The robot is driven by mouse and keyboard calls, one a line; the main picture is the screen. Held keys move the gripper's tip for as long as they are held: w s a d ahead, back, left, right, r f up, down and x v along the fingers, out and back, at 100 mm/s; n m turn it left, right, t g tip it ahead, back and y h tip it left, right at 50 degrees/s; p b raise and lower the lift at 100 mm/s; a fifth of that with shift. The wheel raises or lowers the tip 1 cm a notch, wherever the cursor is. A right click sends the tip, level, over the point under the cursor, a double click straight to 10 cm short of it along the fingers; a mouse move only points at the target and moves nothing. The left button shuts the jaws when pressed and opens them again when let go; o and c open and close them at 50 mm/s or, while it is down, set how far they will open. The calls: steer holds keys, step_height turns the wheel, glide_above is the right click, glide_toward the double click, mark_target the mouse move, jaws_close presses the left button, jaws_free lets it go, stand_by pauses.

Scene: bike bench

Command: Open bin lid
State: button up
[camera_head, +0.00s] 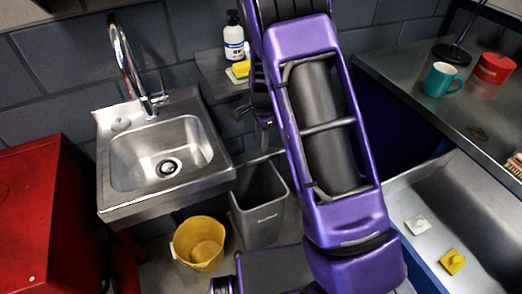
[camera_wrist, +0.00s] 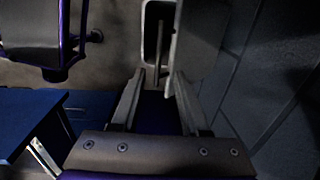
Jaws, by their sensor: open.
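The grey bin (camera_head: 260,222) stands on the floor below and right of the sink. Its top shows open in the head view, with the dark inside visible. In the wrist view, the bin's pale rim (camera_wrist: 146,30) lies beyond my fingertips. A flat grey panel (camera_wrist: 203,38) to its right looks like the lid, swung up; its hinge is not clear. In the head view my arm partly hides the hand.
A yellow bucket (camera_head: 199,244) stands left of the bin. The steel sink (camera_head: 160,160) is above it, with a red cabinet (camera_head: 45,215) at the left. A counter (camera_head: 425,75) with a teal mug (camera_head: 441,79) and a metal trough (camera_head: 480,222) are at the right.

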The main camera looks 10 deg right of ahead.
step_height(320, 180, up, 7)
steer(key=shift+s, duration=0.2)
steer(key=shift+c, duration=0.3)
